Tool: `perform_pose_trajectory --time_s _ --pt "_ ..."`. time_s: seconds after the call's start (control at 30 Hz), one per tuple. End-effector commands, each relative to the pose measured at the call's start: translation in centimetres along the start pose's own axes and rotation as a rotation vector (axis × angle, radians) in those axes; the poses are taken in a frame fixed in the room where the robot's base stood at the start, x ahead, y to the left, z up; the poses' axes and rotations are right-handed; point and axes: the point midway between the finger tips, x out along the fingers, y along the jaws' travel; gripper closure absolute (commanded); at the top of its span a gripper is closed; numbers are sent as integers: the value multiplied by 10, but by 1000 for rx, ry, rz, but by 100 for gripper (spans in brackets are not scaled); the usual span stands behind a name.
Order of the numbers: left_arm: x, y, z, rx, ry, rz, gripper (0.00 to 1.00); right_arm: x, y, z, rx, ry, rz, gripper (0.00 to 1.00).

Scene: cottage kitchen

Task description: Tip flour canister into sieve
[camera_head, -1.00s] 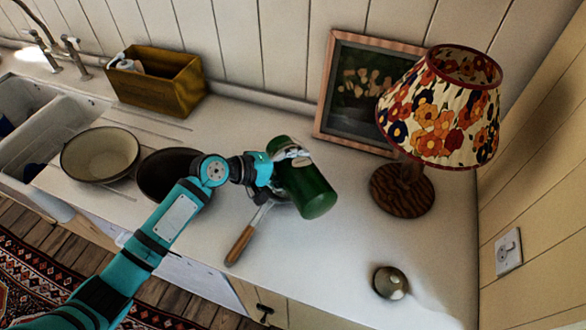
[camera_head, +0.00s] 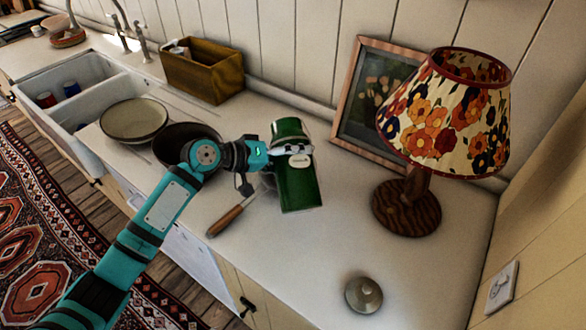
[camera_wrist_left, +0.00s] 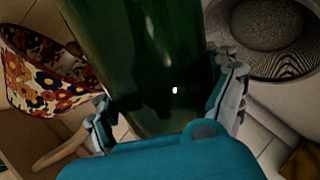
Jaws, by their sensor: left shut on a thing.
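The green flour canister (camera_head: 300,190) is held above the counter in my left gripper (camera_head: 291,150), whose fingers close around its side. It stands nearly upright in the head view, with a pale label. In the left wrist view the canister (camera_wrist_left: 140,60) fills the middle between the fingers (camera_wrist_left: 170,115). The sieve's wooden handle (camera_head: 226,220) shows below and left of the canister; its head is mostly hidden behind the canister and gripper. A round, dark mesh-like surface, seemingly the sieve (camera_wrist_left: 267,24), shows at upper right in the wrist view. My right gripper is not visible.
A round knobbed lid (camera_head: 364,294) lies at the front right. A floral lamp (camera_head: 445,115) and framed picture (camera_head: 345,95) stand right and behind. A dark bowl (camera_head: 178,140), cream bowl (camera_head: 134,119) and wooden box (camera_head: 203,75) are left. Counter around the lid is clear.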

Motion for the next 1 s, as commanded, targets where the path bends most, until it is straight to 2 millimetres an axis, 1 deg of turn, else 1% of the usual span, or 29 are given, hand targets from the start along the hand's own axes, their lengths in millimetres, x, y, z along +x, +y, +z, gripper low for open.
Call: perform_pose_trajectory --time_s 0.03,0.1,0.17,0.43,0.6,0.8,1.0 --pt "0 1 -2 101 55 6 72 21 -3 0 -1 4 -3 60" --pt "-3 7 -8 212 113 6 72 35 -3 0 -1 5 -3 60" --pt "-2 4 -12 265 142 3 72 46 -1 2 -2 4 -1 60" --pt "-1 3 -28 503 266 2 72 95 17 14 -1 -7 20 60" --pt "-1 2 -37 628 330 2 72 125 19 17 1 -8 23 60" --pt "-2 3 -45 737 386 2 72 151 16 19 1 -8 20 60" --pt "-3 6 -50 793 415 1 72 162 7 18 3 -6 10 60"
